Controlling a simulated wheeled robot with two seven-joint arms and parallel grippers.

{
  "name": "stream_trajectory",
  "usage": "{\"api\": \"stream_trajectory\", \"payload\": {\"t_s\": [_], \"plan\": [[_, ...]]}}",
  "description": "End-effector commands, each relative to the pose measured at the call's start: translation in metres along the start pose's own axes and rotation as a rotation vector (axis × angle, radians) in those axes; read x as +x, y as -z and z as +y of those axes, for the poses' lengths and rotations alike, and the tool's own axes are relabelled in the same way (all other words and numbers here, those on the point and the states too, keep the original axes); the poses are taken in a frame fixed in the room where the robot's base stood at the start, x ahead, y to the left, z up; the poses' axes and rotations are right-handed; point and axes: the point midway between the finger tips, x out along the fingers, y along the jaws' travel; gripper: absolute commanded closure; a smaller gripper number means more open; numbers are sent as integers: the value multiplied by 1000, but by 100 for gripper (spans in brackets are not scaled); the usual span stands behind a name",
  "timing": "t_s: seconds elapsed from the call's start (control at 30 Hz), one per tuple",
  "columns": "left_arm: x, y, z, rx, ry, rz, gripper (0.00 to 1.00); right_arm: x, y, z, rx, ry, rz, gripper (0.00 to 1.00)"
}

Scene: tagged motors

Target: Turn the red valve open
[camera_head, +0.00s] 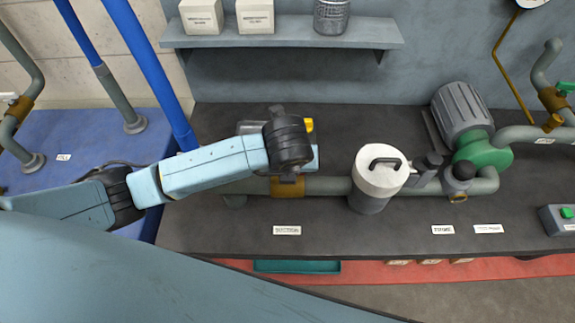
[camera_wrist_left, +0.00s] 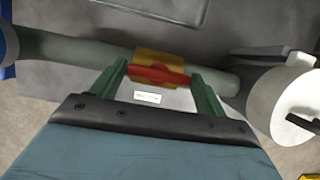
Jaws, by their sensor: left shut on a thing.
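The red valve handle (camera_wrist_left: 160,76) sits on a brass-yellow valve body (camera_wrist_left: 150,57) in the left wrist view. The grey pipe (camera_head: 328,186) runs right from there. My right gripper is not in view.
A white-lidded strainer pot (camera_head: 381,172) stands on the pipe just right of the valve, with a green-grey motor pump (camera_head: 470,125) beyond. A label plate (camera_head: 287,230) lies in front on the dark bench. A shelf (camera_head: 290,32) runs above. Blue pipes (camera_head: 150,70) rise at left.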

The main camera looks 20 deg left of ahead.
Motion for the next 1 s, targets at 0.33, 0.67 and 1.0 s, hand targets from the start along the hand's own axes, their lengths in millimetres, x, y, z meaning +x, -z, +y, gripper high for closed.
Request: {"api": "stream_trajectory", "payload": {"t_s": [0.33, 0.67, 1.0], "plan": [[0, 0, 0, -2, 0, 0, 4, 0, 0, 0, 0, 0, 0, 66], [-20, -1, -1, 0, 5, -2, 4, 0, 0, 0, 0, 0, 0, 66], [-100, -3, 0, 2, 1, -4, 4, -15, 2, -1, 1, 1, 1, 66]]}}
